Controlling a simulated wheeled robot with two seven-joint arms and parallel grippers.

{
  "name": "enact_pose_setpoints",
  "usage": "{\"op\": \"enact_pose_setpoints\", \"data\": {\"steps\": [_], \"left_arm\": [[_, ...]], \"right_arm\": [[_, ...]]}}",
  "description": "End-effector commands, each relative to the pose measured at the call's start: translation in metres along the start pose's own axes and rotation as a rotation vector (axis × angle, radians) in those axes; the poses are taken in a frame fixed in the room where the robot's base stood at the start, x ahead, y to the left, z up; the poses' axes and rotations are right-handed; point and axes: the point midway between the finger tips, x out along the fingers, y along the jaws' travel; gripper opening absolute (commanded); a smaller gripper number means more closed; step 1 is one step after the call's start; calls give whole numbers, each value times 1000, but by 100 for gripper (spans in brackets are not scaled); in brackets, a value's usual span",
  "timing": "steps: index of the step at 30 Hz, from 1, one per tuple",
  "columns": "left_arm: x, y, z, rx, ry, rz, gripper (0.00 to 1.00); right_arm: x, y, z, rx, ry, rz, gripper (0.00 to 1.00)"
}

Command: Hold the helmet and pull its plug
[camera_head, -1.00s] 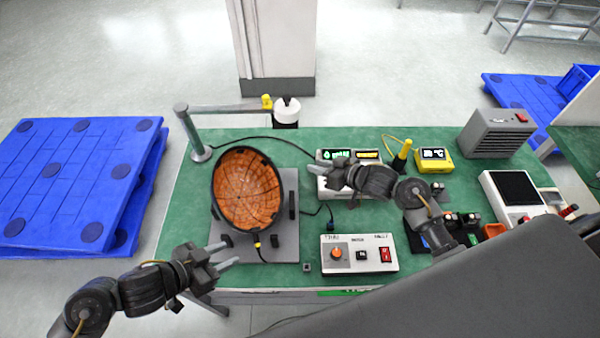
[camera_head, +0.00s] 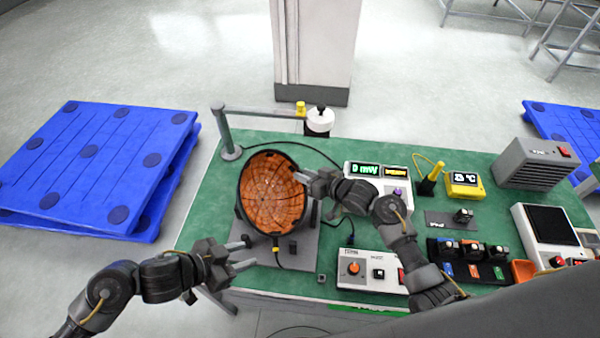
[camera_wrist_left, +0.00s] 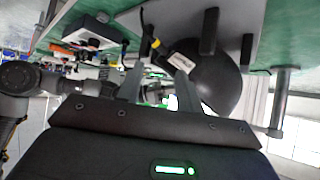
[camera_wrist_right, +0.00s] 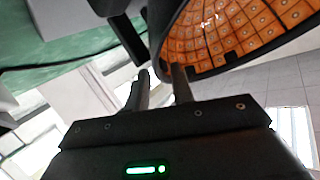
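The helmet (camera_head: 272,190) is a dark bowl with an orange tiled inside, tilted on a grey stand plate (camera_head: 302,250). Its dark outside shows in the left wrist view (camera_wrist_left: 222,85). A yellow-banded plug (camera_head: 276,250) with a black cable sits at its lower rim; the yellow part also shows in the left wrist view (camera_wrist_left: 154,43). My left gripper (camera_head: 249,253) is open and empty, just left of the plug. My right gripper (camera_head: 300,178) is open at the helmet's right rim. In the right wrist view its fingertips (camera_wrist_right: 161,75) are close to the rim; contact is unclear.
A white control box (camera_head: 368,270) stands front centre, and a display box (camera_head: 378,180) stands behind my right gripper. A grey post (camera_head: 226,135) with a horizontal bar rises at the back left. Blue pallets (camera_head: 90,165) lie left of the green table (camera_head: 205,200).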

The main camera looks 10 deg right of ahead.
Motion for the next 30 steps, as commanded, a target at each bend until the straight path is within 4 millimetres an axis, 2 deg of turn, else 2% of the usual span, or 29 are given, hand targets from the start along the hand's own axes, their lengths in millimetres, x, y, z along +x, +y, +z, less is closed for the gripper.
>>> {"op": "enact_pose_setpoints", "data": {"steps": [3, 7, 18, 24, 30], "left_arm": [[0, 0, 0, 0, 0, 0, 36], [0, 0, 0, 0, 0, 0, 36], [0, 0, 0, 0, 0, 0, 36], [0, 0, 0, 0, 0, 0, 36], [0, 0, 0, 0, 0, 0, 36]], "right_arm": [[16, 0, 0, 2, 0, 0, 24], [26, 0, 0, 0, 1, 0, 24], [30, 0, 0, -1, 0, 0, 24], [30, 0, 0, -1, 0, 0, 0], [30, 0, 0, -1, 0, 1, 0]]}}
